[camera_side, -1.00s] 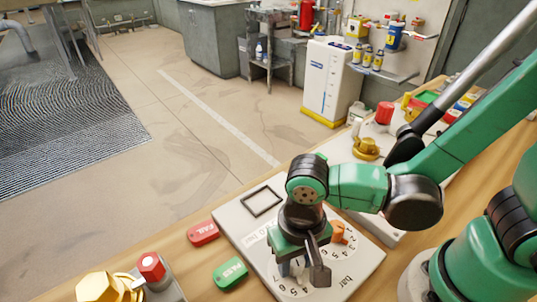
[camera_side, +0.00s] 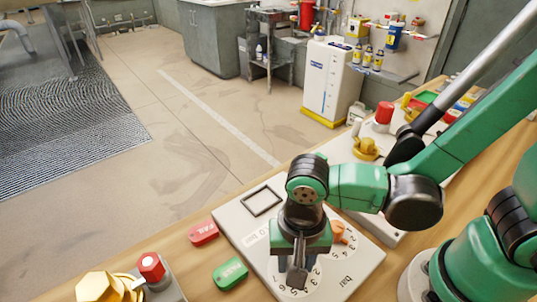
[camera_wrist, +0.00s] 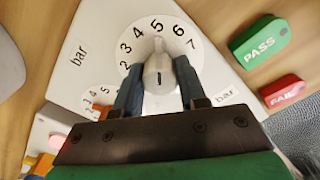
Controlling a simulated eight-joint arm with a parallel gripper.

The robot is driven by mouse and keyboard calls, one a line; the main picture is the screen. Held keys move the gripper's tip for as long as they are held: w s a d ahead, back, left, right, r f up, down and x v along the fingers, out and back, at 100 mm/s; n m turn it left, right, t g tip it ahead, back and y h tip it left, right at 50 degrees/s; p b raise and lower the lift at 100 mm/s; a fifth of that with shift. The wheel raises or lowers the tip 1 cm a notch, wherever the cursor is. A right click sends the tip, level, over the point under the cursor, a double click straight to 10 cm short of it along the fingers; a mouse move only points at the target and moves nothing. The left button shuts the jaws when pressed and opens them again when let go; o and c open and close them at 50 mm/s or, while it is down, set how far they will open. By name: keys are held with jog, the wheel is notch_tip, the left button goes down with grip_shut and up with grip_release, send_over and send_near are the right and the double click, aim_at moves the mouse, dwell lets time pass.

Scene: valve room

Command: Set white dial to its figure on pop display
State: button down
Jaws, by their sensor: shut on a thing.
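The white dial (camera_wrist: 158,72) sits on a round scale printed 2 to 7 on a pale panel (camera_side: 366,258). Its narrow tip points up in the wrist view, close to the 5. My gripper (camera_wrist: 160,92) is shut on the dial, with one blue-grey finger on each side. In the side view my gripper (camera_side: 298,262) points down over the panel and hides most of the dial. A pale display strip (camera_side: 257,236) beside my gripper is partly covered, and its figure is not fully readable.
An orange dial (camera_side: 338,231) with its own scale sits close beside my gripper. A black square frame (camera_side: 262,202) marks the panel. Red FAIL (camera_side: 203,233) and green PASS (camera_side: 230,273) tags lie at left. A red-capped valve (camera_side: 151,267) stands front left.

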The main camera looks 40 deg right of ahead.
jog(key=shift+c, duration=2.4)
grip_release()
jog(key=shift+r, duration=0.15)
jog(key=shift+r, duration=2.65)
